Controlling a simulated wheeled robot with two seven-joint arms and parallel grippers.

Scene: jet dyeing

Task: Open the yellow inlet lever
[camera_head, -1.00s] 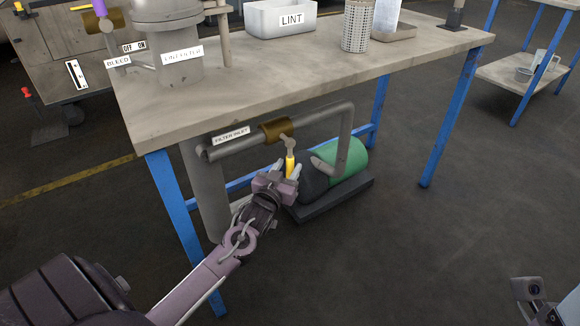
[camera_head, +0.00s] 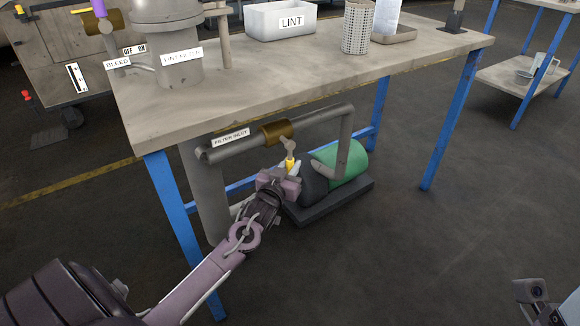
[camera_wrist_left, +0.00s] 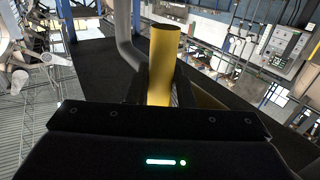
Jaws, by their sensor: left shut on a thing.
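The yellow inlet lever (camera_head: 290,164) hangs down from the brass valve (camera_head: 277,132) on the grey pipe under the table, beside the "FILTER INLET" label (camera_head: 231,137). My left gripper (camera_head: 288,174) is shut on the lever's yellow handle, hiding its lower part. In the left wrist view the yellow handle (camera_wrist_left: 163,60) stands between the two dark fingers.
A green and black pump (camera_head: 345,163) sits on a dark base close behind the gripper. Blue table legs (camera_head: 175,200) stand left and right. The worktop (camera_head: 290,80) above carries a LINT bin (camera_head: 280,20) and a perforated cylinder (camera_head: 356,27). Floor in front is clear.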

